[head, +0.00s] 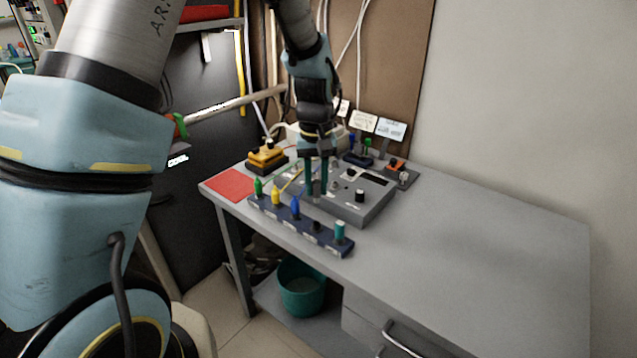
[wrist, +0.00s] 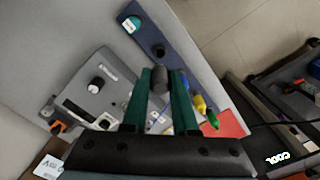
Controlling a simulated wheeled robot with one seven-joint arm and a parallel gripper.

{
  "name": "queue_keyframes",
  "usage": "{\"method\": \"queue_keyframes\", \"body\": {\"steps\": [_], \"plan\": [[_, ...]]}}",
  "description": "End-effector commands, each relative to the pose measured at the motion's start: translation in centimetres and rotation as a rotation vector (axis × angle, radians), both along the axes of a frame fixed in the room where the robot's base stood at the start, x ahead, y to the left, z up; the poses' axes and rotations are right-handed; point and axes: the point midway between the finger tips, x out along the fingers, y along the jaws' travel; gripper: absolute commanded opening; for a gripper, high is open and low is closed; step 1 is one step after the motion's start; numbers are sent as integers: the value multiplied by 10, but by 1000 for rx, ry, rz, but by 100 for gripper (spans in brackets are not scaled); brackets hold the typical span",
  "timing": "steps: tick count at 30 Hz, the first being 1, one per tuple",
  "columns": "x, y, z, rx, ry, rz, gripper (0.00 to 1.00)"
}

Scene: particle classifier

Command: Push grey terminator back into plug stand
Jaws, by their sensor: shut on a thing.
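The plug stand (head: 305,232) is a dark blue strip along the table's front left edge. It carries a green plug (head: 258,186), a yellow plug (head: 276,196), a blue plug (head: 295,208), a low dark socket (head: 316,225) and a teal plug (head: 340,231). My gripper (head: 316,190) points down, shut on the grey terminator (wrist: 160,80), a short dark grey cylinder between its green fingertips. The terminator's lower end shows lighter in the head view (head: 316,199). It appears raised, near the stand's inner side. In the wrist view the stand (wrist: 176,38) lies beyond the fingertips.
A grey control box (head: 365,213) with knobs sits right behind the stand, close to my gripper. A red mat (head: 229,185) lies at the left corner, and a yellow-black box (head: 266,158) is behind it. The table's right side is clear.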

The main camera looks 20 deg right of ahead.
Motion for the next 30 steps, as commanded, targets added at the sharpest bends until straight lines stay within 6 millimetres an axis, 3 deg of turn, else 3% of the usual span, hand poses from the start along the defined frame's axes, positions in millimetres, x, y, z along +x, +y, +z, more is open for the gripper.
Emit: {"method": "queue_keyframes", "body": {"steps": [8,24,30], "plan": [[0,0,-9,1,1,-1,0],[0,0,-55,1,1,-1,0],[0,0,-58,0,0,-1,0]]}}
